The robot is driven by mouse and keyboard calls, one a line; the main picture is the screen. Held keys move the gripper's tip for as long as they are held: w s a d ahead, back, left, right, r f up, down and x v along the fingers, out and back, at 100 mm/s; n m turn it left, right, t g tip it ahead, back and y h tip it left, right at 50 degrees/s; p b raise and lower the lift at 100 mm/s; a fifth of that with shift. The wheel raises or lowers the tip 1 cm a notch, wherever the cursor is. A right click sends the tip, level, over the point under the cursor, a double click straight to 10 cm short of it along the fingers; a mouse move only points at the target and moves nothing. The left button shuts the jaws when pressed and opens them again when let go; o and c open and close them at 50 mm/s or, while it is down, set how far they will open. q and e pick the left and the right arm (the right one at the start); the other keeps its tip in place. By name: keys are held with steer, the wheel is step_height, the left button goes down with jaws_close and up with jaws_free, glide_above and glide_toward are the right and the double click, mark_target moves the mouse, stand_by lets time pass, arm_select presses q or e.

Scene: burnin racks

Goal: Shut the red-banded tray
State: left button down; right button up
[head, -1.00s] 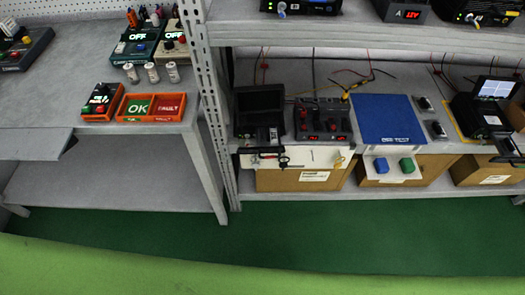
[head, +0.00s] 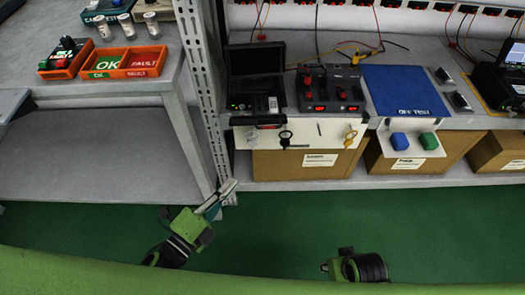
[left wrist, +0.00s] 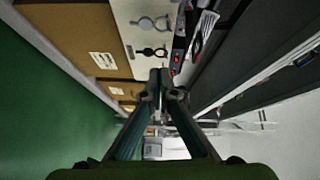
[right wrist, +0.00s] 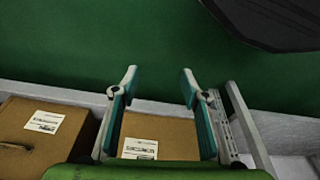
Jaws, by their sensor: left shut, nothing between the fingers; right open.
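I cannot pick out a red-banded tray for certain in any view. My left gripper (head: 226,188) is in front of the shelf's upright post in the head view, pointing up and right. Its fingers are together and empty, and they also show in the left wrist view (left wrist: 160,82). My right gripper (head: 330,267) is low over the green floor in the head view, its fingers hardly visible there. In the right wrist view its fingers (right wrist: 159,85) are spread with nothing between them, over the floor and boxes.
The shelf holds an open black case (head: 257,70), a device with red knobs (head: 331,88) and a blue mat (head: 405,93). Cardboard boxes (head: 308,164) stand below. Orange bins (head: 121,63) sit on the left bench (head: 85,88). The green floor (head: 300,215) in front is clear.

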mark_target(260, 114)
arm_select(q)
step_height(260, 114, up, 6)
steer(key=s+d+m+h+b, duration=0.1)
steer(key=s+d+m+h, duration=0.1)
steer(key=d+m+h, duration=0.15)
steer(key=w+d+r, duration=0.2)
steer(key=w+d, duration=0.2)
steer(key=w, duration=0.8)
steer(key=shift+d+m+p, duration=0.4)
steer(key=shift+m, duration=0.05)
arm_select(e)
steer(key=shift+f, duration=0.35)
arm_select(q)
steer(key=shift+w+y, duration=0.15)
steer(key=shift+y, duration=0.1)
arm_select(e)
steer(key=shift+w, duration=0.1)
